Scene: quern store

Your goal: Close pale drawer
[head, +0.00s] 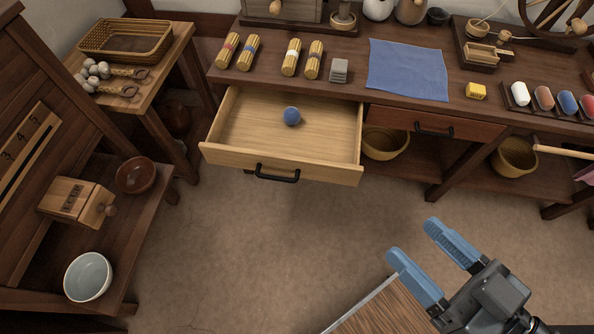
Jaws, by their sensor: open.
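The pale drawer (235,155) is pulled out from under the dark wooden table at the left of centre. It has a black bar handle (277,174) on its front. A blue ball (291,116) lies inside the drawer toward the back. My gripper (412,243) has two blue fingers spread apart, with nothing between them. It is at the lower right, in front of the table and to the right of the drawer, well apart from the handle.
A dark reddish drawer (433,127) right of the pale one is shut. Bundles, a grey block (339,71), a blue cloth (407,69) and a yellow block (475,91) lie on the tabletop. A shelf unit with a white bowl (88,277) stands left. Floor before the drawer is clear.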

